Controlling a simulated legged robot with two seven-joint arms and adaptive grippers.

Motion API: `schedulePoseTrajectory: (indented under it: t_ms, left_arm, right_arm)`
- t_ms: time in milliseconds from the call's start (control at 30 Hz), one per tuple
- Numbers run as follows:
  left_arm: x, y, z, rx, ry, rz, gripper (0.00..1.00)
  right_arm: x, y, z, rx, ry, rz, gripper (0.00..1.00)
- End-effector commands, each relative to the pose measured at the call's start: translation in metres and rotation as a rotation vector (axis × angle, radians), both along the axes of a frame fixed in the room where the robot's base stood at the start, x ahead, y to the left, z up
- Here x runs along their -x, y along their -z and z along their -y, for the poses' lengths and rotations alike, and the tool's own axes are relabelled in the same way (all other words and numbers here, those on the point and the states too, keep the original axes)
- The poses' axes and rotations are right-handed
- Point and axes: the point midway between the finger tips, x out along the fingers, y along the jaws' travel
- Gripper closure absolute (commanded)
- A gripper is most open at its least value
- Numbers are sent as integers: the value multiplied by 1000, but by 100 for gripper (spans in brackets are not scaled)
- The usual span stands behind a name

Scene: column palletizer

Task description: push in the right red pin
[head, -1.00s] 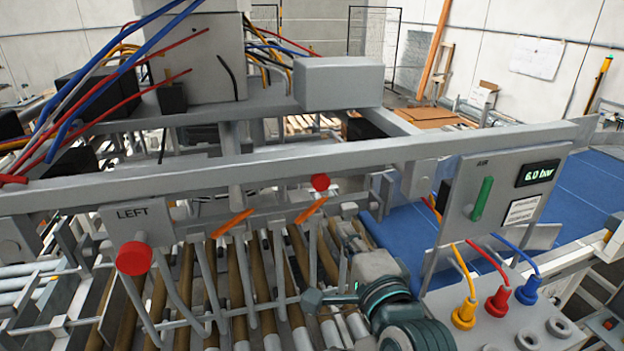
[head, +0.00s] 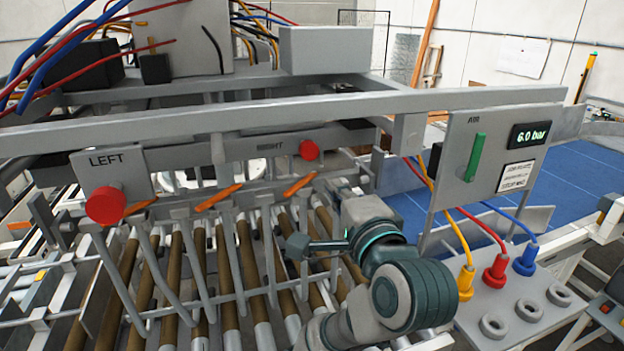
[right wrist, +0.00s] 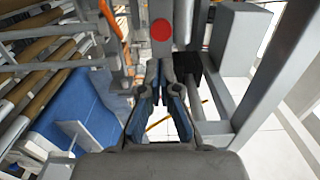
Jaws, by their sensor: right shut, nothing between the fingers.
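The right red pin (head: 309,150) is a round red knob on the grey plate beside the word RIGHT. It also shows near the top of the right wrist view (right wrist: 161,29). My right gripper (head: 362,210) is below and to the right of the pin in the head view, its fingers mostly hidden there. In the right wrist view its fingers (right wrist: 160,70) are shut and empty, pointing up the picture towards the pin. They appear apart from it. My left gripper is not in view.
A larger red knob (head: 105,205) sits by the LEFT label. Orange flags (head: 219,197) and grey bent bars stand over the rollers (head: 230,270). A long grey beam (head: 250,112) crosses above the pin. The air panel (head: 487,160) and coloured hoses are to the right.

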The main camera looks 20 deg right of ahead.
Motion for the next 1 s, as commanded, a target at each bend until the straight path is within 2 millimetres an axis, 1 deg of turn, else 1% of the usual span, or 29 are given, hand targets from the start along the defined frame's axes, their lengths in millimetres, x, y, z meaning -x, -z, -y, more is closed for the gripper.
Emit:
schedulePoseTrajectory:
  t_ms: [33,67,100,133,200,400,600,700,800,1000]
  left_arm:
    - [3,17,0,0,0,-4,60]
    - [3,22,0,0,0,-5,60]
    - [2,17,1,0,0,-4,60]
    - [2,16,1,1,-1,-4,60]
    - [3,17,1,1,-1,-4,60]
    - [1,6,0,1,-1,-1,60]
    - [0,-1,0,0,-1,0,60]
    - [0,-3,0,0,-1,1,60]
    - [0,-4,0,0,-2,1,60]
    - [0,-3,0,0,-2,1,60]
  right_arm:
    - [-3,8,0,1,0,-1,100]
    - [-4,8,0,1,0,-3,100]
    - [-12,3,2,5,8,-3,100]
    - [-18,2,3,7,9,-4,100]
    - [-29,2,3,5,9,-6,100]
    - [-70,-2,0,0,1,-6,100]
    - [-102,-1,-3,0,0,-5,100]
    - [-111,-1,-4,1,-1,-4,100]
    - [-116,-1,-4,1,-2,-1,100]
    - [-117,0,-4,0,-2,-1,100]
